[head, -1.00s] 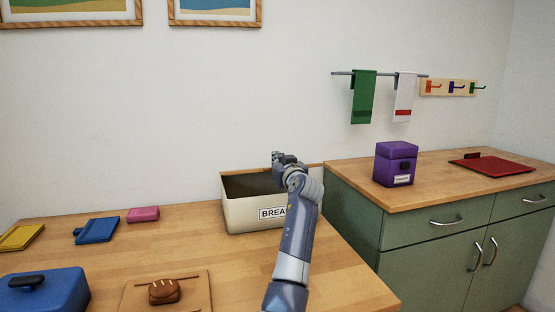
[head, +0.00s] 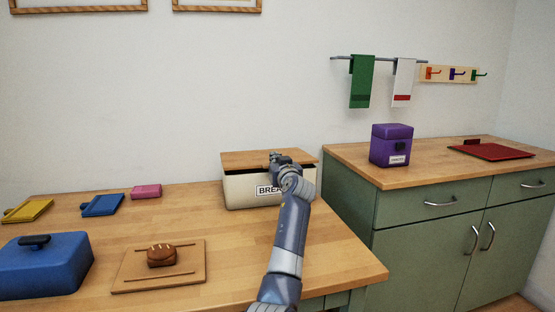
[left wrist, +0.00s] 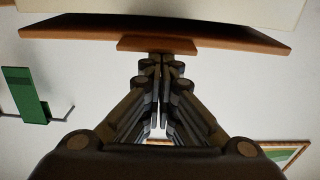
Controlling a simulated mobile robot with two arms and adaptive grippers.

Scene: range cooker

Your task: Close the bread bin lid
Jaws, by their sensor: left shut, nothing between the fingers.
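The cream bread bin (head: 240,190) stands at the back right of the wooden table, its label partly hidden by my left arm. Its wooden lid (head: 245,159) lies low over the top, with a narrow dark gap showing below its front edge at the left. My left gripper (head: 281,157) is shut and empty at the lid's front edge. In the left wrist view the closed fingers (left wrist: 158,62) point at the wooden lid (left wrist: 90,31) and its small front tab (left wrist: 157,44); whether they touch cannot be told. My right gripper is out of view.
A bread loaf (head: 162,255) lies on a wooden board (head: 190,273) at the front. A blue lidded box (head: 50,266) is at the front left. A purple canister (head: 391,148) and a red tray (head: 490,152) stand on the green cabinet.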

